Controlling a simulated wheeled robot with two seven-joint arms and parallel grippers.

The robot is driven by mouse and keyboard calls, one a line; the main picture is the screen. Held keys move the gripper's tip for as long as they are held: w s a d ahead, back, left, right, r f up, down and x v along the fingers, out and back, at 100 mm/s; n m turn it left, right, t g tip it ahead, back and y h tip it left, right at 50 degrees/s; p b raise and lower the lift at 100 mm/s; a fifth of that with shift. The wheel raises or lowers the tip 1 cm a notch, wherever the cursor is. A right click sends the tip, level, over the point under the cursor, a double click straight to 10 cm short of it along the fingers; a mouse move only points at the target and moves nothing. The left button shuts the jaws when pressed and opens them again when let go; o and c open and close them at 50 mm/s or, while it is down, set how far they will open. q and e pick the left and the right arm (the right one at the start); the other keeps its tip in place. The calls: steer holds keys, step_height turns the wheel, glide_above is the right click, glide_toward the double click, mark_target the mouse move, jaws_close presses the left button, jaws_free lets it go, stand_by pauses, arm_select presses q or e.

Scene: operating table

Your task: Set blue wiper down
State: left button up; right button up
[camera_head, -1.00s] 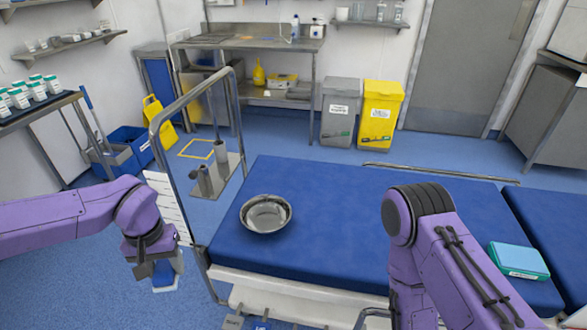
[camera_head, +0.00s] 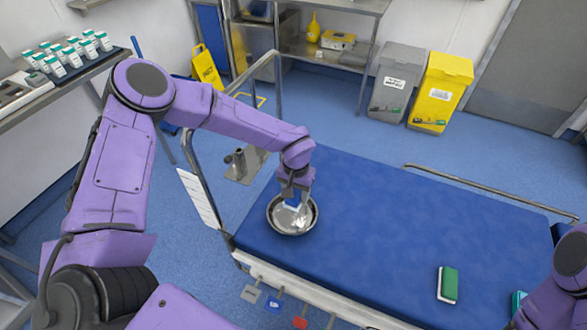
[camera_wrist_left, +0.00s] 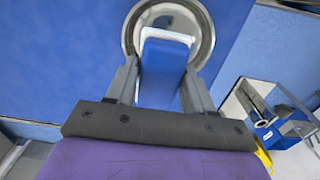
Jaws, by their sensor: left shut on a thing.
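My left gripper (camera_head: 296,190) is shut on the blue wiper (camera_wrist_left: 163,75), a blue block with a white layer. In the head view the gripper is right above the round metal bowl (camera_head: 273,219), near the left end of the blue operating table (camera_head: 385,215). In the left wrist view the wiper hangs between the fingers, with the bowl's rim (camera_wrist_left: 208,42) behind its far end. I cannot tell whether the wiper touches the bowl. Only part of my right arm shows at the right edge; its gripper is out of view.
A green and white block (camera_head: 449,284) lies on the table's right part, with a teal item (camera_head: 518,301) partly hidden by my right arm. A metal rail (camera_head: 207,190) stands at the table's left end. The table's middle is clear.

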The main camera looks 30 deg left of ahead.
arm_select(q)
steer(key=shift+a+r+p, duration=0.35)
steer(key=shift+r+p, duration=0.15)
steer(key=shift+p, duration=0.25)
steer(key=shift+w+a+f+p, duration=0.1)
steer(key=shift+a+f+p, duration=0.15)
steer(key=shift+p, duration=0.2)
steer(key=shift+a+f, duration=0.1)
steer(key=shift+f, duration=0.25)
arm_select(e)
step_height(320, 180, up, 5)
arm_select(q)
steer(key=b, duration=1)
glide_above(292, 220)
step_height(292, 220, down, 11)
steer(key=shift+f, duration=0.2)
arm_select(e)
step_height(292, 220, down, 11)
steer(key=shift+r, duration=0.2)
arm_select(q)
steer(key=o, duration=1)
steer(key=shift+r, duration=0.1)
arm_select(e)
steer(key=shift+r, duration=0.1)
